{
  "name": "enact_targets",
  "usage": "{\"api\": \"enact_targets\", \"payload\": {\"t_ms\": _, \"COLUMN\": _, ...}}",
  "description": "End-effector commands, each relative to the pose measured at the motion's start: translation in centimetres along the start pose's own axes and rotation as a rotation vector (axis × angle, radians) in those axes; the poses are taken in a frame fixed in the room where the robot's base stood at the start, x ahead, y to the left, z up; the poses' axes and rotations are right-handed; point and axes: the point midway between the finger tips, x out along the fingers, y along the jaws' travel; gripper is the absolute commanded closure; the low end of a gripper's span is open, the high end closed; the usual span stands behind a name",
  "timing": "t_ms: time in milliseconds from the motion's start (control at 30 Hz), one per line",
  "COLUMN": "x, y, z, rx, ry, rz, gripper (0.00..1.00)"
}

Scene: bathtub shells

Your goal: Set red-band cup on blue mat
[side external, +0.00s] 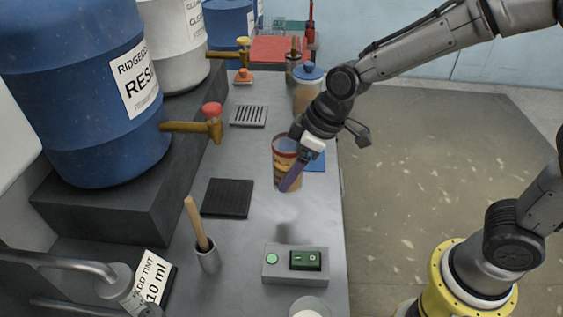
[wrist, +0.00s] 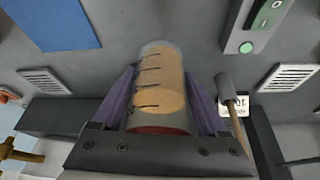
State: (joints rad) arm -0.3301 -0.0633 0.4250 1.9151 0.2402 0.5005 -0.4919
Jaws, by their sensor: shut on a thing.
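The red-band cup (side external: 284,152) is a clear cup with tan contents, dark marks on its side and a red band at its rim. My gripper (side external: 290,178), with purple fingers, is shut on it from both sides; the wrist view shows the cup (wrist: 160,88) between the fingers. The cup looks roughly upright and seems held above the bench, with a soft shadow lower in the side view. The blue mat (side external: 316,163) lies just right of the cup, partly hidden by my gripper. In the wrist view the mat (wrist: 55,22) is at upper left, apart from the cup.
A green-button box (side external: 295,265) is in front. A blue-lidded jar (side external: 308,90) stands behind. Brass taps (side external: 205,127) jut from the left. The bench's right edge is near the mat.

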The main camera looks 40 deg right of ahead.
Motion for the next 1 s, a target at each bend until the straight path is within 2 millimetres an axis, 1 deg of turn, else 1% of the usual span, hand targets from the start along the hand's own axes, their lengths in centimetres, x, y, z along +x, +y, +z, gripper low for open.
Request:
{"api": "enact_targets", "payload": {"t_ms": 67, "x": -0.9, "y": 0.8, "z": 0.9, "rx": 0.022, "ry": 0.004, "rz": 0.011, "gripper": 1.00}}
{"api": "enact_targets", "payload": {"t_ms": 167, "x": -2.3, "y": 2.9, "z": 2.2, "rx": 0.079, "ry": 0.005, "rz": 0.035, "gripper": 1.00}}
{"api": "enact_targets", "payload": {"t_ms": 300, "x": -4.6, "y": 6.4, "z": 4.5, "rx": 0.182, "ry": 0.005, "rz": 0.078, "gripper": 1.00}}
{"api": "enact_targets", "payload": {"t_ms": 400, "x": -6.2, "y": 8.7, "z": 6.0, "rx": 0.253, "ry": 0.005, "rz": 0.108, "gripper": 1.00}}
{"api": "enact_targets", "payload": {"t_ms": 500, "x": -7.4, "y": 10.3, "z": 7.0, "rx": 0.309, "ry": 0.005, "rz": 0.131, "gripper": 1.00}}
{"api": "enact_targets", "payload": {"t_ms": 600, "x": -8.2, "y": 11.5, "z": 7.7, "rx": 0.347, "ry": 0.003, "rz": 0.146, "gripper": 1.00}}
{"api": "enact_targets", "payload": {"t_ms": 700, "x": -8.2, "y": 12.2, "z": 7.7, "rx": 0.365, "ry": 0.002, "rz": 0.152, "gripper": 1.00}}
{"api": "enact_targets", "payload": {"t_ms": 767, "x": -7.7, "y": 12.7, "z": 7.5, "rx": 0.368, "ry": 0.000, "rz": 0.152, "gripper": 1.00}}
{"api": "enact_targets", "payload": {"t_ms": 1000, "x": -4.1, "y": 15.7, "z": 4.7, "rx": 0.366, "ry": -0.001, "rz": 0.152, "gripper": 1.00}}
